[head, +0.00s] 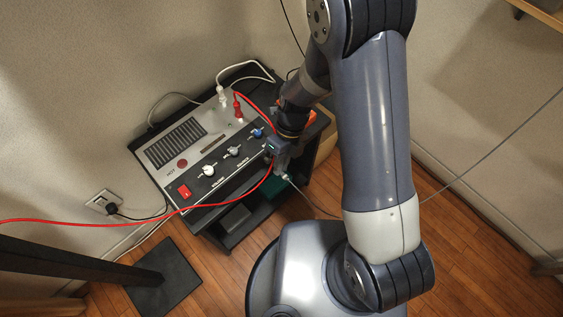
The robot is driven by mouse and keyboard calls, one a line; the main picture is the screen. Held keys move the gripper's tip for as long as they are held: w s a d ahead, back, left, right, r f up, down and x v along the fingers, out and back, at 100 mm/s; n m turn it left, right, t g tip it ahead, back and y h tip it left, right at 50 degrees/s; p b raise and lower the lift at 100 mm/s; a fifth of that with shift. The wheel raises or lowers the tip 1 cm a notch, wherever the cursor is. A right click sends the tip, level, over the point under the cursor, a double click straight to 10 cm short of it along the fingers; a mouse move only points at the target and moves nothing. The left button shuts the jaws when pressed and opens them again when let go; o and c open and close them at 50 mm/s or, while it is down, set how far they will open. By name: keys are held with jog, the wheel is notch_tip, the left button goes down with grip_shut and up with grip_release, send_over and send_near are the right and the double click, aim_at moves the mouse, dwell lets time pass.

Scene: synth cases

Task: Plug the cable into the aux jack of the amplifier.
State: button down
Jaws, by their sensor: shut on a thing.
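The amplifier (213,121) is a silver and dark box with a grille, knobs on its front and a red switch (184,191). It stands tilted in the picture on a dark stand. My gripper (280,152) is at the amplifier's right front corner, close to the front panel, and is shut on the end of a thin grey cable (318,205). A small pale part of the cable end (286,178) shows just below the jaws. The rest of the plug is hidden by the gripper. I cannot make out the aux jack, nor whether the plug touches the panel.
A red cable (120,222) runs across the front, passes near my gripper and ends in a red plug (238,108) on top. A white plug (222,95) sits beside it. The dark stand (262,89) stands by a wall with a socket (104,202). A dark post crosses the lower left.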

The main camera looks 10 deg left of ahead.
jog(key=shift+w+a+p, duration=0.3)
jog(key=shift+w+a, duration=0.4)
jog(key=shift+a, duration=0.2)
jog(key=c, duration=1.4)
grip_release()
jog(key=p+v, duration=0.1)
jog(key=v, duration=0.9)
jog(key=shift+w+r, duration=0.2)
jog(key=shift+r, duration=0.15)
jog(key=shift+s+d+b+x, duration=0.15)
jog(key=shift+b+x, duration=0.1)
jog(key=shift+x, duration=1.6)
jog(key=shift+s+d+b+x, duration=0.1)
jog(key=shift+d+b+x, duration=0.1)
jog(key=shift+x, duration=1.65)
jog(key=shift+s+d+b+x, duration=0.15)
jog(key=shift+b+x, duration=0.1)
jog(key=shift+x, duration=1.6)
jog(key=shift+r, duration=0.1)
